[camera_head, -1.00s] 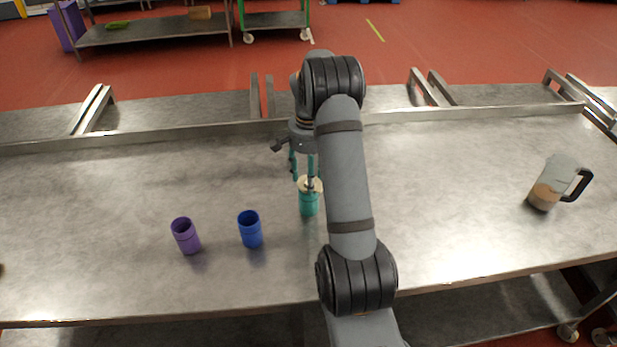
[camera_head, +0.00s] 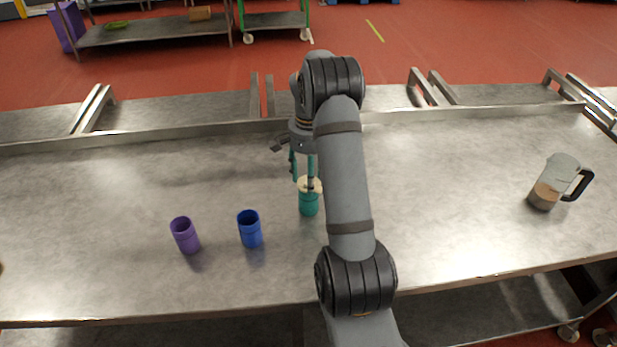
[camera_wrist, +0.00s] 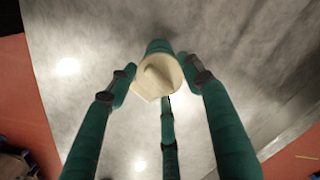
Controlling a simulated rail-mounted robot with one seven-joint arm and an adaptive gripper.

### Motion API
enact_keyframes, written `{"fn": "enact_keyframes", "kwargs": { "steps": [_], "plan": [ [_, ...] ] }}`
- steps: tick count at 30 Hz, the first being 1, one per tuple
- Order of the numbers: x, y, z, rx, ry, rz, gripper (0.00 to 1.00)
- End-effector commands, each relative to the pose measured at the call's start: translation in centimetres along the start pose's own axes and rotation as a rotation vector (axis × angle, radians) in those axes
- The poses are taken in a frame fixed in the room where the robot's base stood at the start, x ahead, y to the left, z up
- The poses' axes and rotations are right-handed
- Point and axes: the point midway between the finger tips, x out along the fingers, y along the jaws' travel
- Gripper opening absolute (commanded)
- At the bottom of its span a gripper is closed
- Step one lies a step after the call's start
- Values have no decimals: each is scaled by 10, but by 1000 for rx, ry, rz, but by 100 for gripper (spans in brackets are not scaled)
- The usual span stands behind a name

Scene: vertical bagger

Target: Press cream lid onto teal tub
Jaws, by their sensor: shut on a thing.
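The teal tub (camera_head: 309,206) stands upright on the metal table. The cream lid (camera_head: 305,183) is at the top of the tub, and in the wrist view the lid (camera_wrist: 158,76) hides most of the tub (camera_wrist: 159,46). My gripper (camera_head: 304,180) reaches down from above with teal fingers. In the wrist view my gripper (camera_wrist: 161,80) has its three fingers closed around the lid. I cannot tell whether the lid is fully seated on the rim.
A blue cup (camera_head: 250,230) and a purple cup (camera_head: 185,236) stand open to the left of the tub. A jug (camera_head: 553,184) with a black handle stands far right. The table (camera_head: 450,190) between tub and jug is clear. A raised rail runs along the back edge.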

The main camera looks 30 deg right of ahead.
Motion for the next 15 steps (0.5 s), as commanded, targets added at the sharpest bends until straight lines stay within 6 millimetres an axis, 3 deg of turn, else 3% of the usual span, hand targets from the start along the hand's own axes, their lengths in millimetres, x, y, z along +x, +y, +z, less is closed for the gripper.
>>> {"fn": "enact_keyframes", "kwargs": {
  "steps": [15],
  "plan": [
    [7,0,0,0,0,0,32]
  ]
}}
